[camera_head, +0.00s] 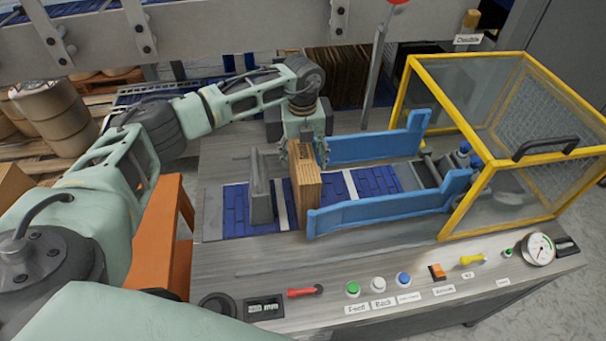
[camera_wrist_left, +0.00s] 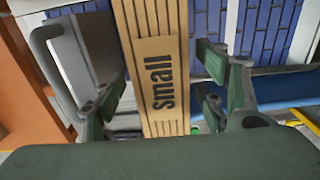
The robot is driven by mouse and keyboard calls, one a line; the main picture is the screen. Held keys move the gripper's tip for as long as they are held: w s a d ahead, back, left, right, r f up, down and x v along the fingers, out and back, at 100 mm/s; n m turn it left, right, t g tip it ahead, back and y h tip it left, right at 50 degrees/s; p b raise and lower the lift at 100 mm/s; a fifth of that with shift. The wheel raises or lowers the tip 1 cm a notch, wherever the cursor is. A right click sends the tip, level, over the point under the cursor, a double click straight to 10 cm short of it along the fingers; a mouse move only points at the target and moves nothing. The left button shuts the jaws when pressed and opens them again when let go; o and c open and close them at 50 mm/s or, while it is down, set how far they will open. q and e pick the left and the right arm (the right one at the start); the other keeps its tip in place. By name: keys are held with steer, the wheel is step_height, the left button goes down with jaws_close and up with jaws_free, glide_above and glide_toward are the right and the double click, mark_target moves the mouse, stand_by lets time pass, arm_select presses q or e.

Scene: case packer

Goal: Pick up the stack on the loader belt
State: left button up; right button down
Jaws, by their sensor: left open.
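A narrow upright stack (camera_head: 308,192) of flat brown cardboard stands on the blue loader belt (camera_head: 236,212). In the left wrist view the stack (camera_wrist_left: 160,85) has a plain band printed "small". My left gripper (camera_head: 303,158) is over the stack's top end, pointing down. In the left wrist view my left gripper's fingers (camera_wrist_left: 160,98) are open, one on each side of the stack, with gaps visible. The head view partly hides the fingertips. My right gripper is not in view.
A grey upright plate (camera_head: 260,190) stands just left of the stack. Two blue guide rails (camera_head: 385,212) run right toward a yellow-framed clear guard (camera_head: 520,140). Buttons and a red lever (camera_head: 303,292) line the front panel. An orange post (camera_head: 160,245) stands at left.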

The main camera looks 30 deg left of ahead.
arm_select(q)
steer(key=f, duration=0.2)
steer(key=f+p, duration=0.1)
steer(key=f, duration=0.1)
steer(key=shift+w+a, duration=0.1)
steer(key=shift+w, duration=0.15)
steer(key=shift+c, duration=0.6)
jaws_close()
steer(key=shift+w, duration=0.1)
